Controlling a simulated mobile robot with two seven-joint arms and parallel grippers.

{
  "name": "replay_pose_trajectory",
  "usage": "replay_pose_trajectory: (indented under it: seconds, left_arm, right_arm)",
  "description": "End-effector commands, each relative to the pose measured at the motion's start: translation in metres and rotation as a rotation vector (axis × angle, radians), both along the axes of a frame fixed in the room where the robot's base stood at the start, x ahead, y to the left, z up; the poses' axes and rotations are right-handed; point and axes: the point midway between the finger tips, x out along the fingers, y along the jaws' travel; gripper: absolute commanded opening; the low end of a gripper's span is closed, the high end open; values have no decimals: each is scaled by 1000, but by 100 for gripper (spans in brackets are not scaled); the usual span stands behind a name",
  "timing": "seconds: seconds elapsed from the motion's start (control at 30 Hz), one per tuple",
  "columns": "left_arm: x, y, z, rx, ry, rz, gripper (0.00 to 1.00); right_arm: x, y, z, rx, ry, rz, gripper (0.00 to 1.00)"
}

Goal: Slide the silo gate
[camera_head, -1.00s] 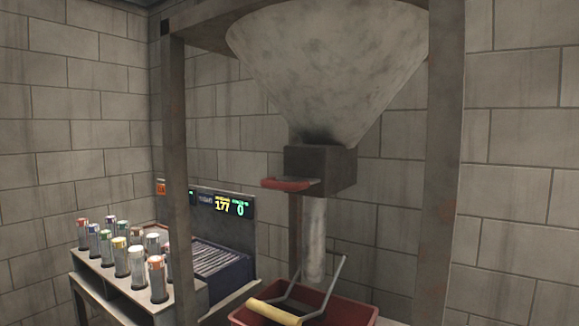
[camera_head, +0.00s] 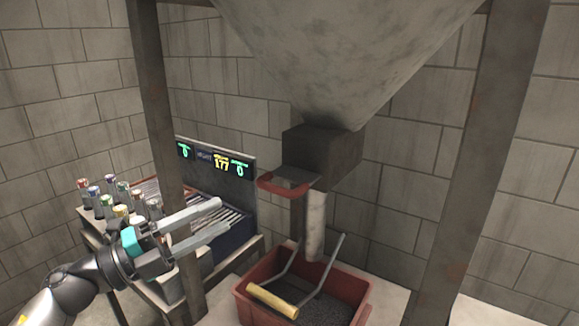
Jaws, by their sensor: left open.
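The silo (camera_head: 345,60) is a pale grey cone that narrows into a dark box-shaped outlet (camera_head: 322,155). The gate, a flat plate with a red handle (camera_head: 283,187), sticks out from the left side of the outlet. A whitish spout tube (camera_head: 315,225) hangs below the outlet. My left gripper (camera_head: 221,215) is open and empty, left of and a little lower than the red handle in the picture, apart from it. Its two long pale fingers point right, toward the handle. My right gripper is not in view.
A red bin (camera_head: 347,283) holding dark grains, with a yellow-gripped bail handle (camera_head: 272,300), stands under the spout. Rusty posts (camera_head: 160,120) flank the silo.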

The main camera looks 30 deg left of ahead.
Motion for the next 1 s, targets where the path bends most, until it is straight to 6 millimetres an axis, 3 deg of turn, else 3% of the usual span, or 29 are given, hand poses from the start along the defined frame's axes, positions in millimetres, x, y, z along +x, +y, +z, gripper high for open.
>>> replay_pose_trajectory:
  seconds: [0.17, 1.0]
  left_arm:
    - [8, -8, 6, 15, -6, -11, 50]
    - [119, -64, 30, 10, -6, -7, 50]
  right_arm:
    - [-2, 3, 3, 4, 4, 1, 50]
    - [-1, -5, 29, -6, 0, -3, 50]
